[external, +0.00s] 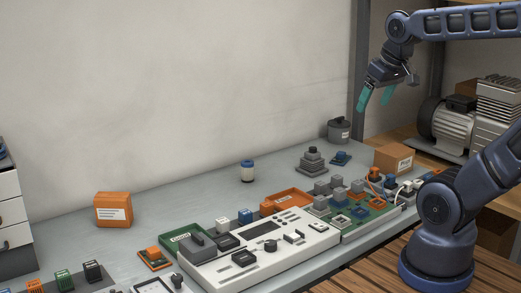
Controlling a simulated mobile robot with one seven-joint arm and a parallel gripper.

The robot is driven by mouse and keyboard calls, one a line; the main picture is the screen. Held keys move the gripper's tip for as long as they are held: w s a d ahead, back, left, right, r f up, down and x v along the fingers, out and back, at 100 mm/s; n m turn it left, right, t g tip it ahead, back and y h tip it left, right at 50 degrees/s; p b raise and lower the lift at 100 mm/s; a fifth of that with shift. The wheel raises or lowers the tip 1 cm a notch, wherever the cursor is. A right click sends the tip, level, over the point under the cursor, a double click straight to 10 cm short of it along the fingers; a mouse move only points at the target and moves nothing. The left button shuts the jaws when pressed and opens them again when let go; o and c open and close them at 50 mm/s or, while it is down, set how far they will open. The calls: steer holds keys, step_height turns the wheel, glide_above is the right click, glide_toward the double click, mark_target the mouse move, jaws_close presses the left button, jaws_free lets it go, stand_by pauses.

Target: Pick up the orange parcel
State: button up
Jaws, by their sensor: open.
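The orange parcel (114,210) is a small box with a white label on its front. It stands on the grey bench at the left, near the wall. My gripper (376,97) is at the upper right, high above the bench, with its teal fingers apart and nothing between them. It is far from the orange parcel. A browner box with a white label (394,159) stands at the right end of the bench, below my gripper.
A white control panel (262,265) and a green circuit board (376,208) with several blocks fill the front middle. A blue-and-white jar (247,171) stands behind them. A drawer unit (8,215) is at the far left. The bench around the orange parcel is clear.

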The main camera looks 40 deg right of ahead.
steer(key=w+a+r+n+g, duration=0.1)
steer(key=w+a+r, duration=0.1)
steer(key=w+a, duration=0.45)
steer(key=w+a+r+n, duration=0.1)
steer(key=w+a+n, duration=0.15)
steer(key=w, duration=0.75)
steer(key=w+a+r+n+g, duration=0.1)
steer(key=w+a+r, duration=0.1)
steer(key=w+a, duration=0.45)
steer(key=n+g, duration=0.3)
steer(key=n, duration=0.3)
glide_above(112, 197)
steer(key=f, duration=2.7)
steer(key=shift+s+d, duration=0.1)
steer(key=shift+d, duration=0.2)
steer(key=shift+a+f, duration=0.3)
steer(key=shift+f, duration=0.25)
step_height(112, 197, down, 4)
steer(key=shift+f, duration=0.1)
steer(key=shift+w+f, duration=0.15)
steer(key=shift+f, duration=0.85)
steer(key=shift+w+f, duration=0.2)
steer(key=shift+f, duration=0.85)
steer(key=shift+w+f, duration=0.15)
steer(key=shift+f, duration=0.85)
steer(key=c, duration=1.2)
steer(key=shift+o, duration=0.2)
